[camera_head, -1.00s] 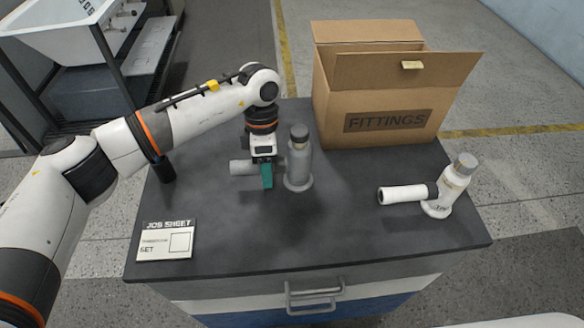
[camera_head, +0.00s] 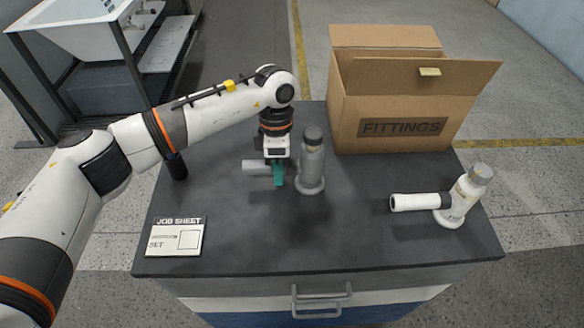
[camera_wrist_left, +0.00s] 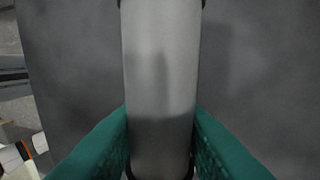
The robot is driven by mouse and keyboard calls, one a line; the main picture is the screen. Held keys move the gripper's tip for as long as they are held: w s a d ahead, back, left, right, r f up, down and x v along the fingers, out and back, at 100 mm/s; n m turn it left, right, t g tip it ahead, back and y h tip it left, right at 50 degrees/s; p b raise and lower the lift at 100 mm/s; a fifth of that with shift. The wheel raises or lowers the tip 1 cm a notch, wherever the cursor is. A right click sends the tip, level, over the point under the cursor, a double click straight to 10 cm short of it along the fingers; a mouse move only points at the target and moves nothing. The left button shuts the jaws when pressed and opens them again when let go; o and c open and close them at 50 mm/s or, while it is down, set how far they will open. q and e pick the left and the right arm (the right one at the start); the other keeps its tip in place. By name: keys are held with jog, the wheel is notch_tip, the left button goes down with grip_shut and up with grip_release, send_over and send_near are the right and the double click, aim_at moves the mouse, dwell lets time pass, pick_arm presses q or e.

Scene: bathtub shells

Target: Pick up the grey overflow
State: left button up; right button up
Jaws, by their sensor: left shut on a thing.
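The grey overflow (camera_head: 312,166) stands upright on the dark bench top, with a side pipe that points left. My left gripper (camera_head: 278,172) comes down from above with teal fingers shut on that side pipe. In the left wrist view the grey pipe (camera_wrist_left: 160,70) runs between the two teal fingers (camera_wrist_left: 160,145), one on each side of it. The overflow's base appears to be at the bench surface; I cannot tell if there is a small gap. My right gripper is not in view.
A white overflow (camera_head: 455,197) stands at the right of the bench (camera_head: 330,240). An open cardboard box marked FITTINGS (camera_head: 400,110) stands at the back right. A job sheet card (camera_head: 176,236) lies at the front left. The front middle is clear.

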pick_arm(q)
jog(key=shift+r+p, duration=0.35)
notch_tip(320, 180, up, 10)
jog(key=shift+f+b, duration=0.1)
jog(key=shift+b, duration=0.85)
jog(key=shift+f, duration=0.1)
jog(key=shift+f+b, duration=3.75)
jog(key=shift+f, duration=1.1)
jog(key=shift+s+a+f+b, duration=0.15)
jog(key=shift+a+f+b, duration=0.05)
jog(key=shift+f+b, duration=0.35)
